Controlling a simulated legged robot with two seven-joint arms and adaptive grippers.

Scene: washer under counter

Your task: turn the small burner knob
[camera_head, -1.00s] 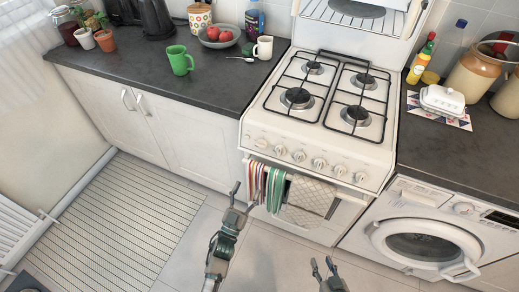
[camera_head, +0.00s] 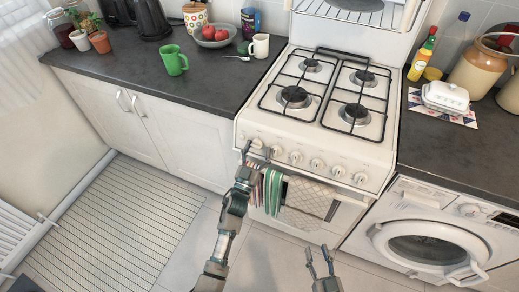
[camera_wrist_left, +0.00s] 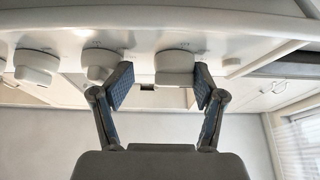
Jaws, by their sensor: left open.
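A row of pale round knobs runs along the front panel of the white stove (camera_head: 300,135). The leftmost knob (camera_head: 257,143) sits between the fingertips of my left gripper (camera_head: 257,151). In the left wrist view this knob (camera_wrist_left: 175,66) is between the two blue-padded fingers of my open left gripper (camera_wrist_left: 166,86), with gaps beside it. A neighbouring knob (camera_wrist_left: 98,65) is close to the left finger there. Markings that tell which burner each knob serves are too small to read. My right gripper (camera_head: 318,252) is open and empty, low in front of the stove.
The washer (camera_head: 425,235) stands to the right under the counter. Black pan grates (camera_head: 330,90) cover the hob. The floor in front is clear.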

